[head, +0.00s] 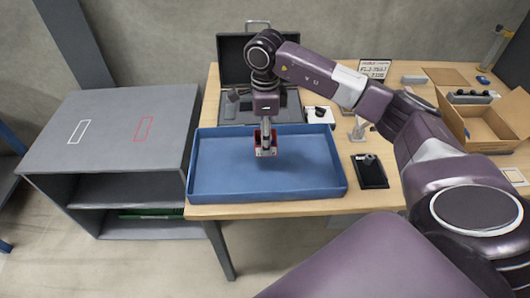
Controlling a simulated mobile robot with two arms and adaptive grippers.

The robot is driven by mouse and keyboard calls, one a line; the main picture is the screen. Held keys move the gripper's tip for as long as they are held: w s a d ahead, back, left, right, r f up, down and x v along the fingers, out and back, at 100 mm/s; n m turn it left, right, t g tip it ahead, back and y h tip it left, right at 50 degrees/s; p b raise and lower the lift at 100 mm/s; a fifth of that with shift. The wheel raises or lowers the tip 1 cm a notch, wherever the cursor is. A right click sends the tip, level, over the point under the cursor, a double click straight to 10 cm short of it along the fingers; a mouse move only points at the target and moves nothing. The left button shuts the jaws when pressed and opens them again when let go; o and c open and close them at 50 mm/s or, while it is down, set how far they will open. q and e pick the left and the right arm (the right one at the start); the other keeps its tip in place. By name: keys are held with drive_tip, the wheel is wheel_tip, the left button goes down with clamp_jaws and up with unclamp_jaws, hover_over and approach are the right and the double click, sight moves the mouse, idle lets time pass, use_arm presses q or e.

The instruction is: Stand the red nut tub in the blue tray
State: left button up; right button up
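The blue tray (222,193) lies near the front left edge of the wooden table, open and shallow. My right gripper (265,138) points straight down over the middle of the tray. Its fingers are around the small red nut tub (265,153), which is upright and partly covered by the fingers. I cannot tell whether the tub's base touches the tray floor. The rest of the tray's floor looks empty. My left gripper is not in view.
An open dark case (235,68) stands behind the tray. A black device (369,172) lies to its right. A cardboard box (483,125) is at the far right. A grey shelf unit (110,125) with white and red outlines stands left of the table.

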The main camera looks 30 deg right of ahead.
wheel_tip(320, 180, down, 3)
drive_tip(key=shift+f, duration=0.3)
wheel_tip(320, 180, down, 4)
drive_tip(key=shift+r+p, duration=0.25)
drive_tip(key=shift+p, duration=0.35)
drive_tip(key=shift+f, duration=0.2)
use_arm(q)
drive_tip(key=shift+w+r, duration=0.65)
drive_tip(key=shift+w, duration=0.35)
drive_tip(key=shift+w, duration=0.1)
use_arm(e)
drive_tip(key=o, duration=1.2)
drive_tip(key=shift+f, duration=0.1)
drive_tip(key=shift+c, duration=0.2)
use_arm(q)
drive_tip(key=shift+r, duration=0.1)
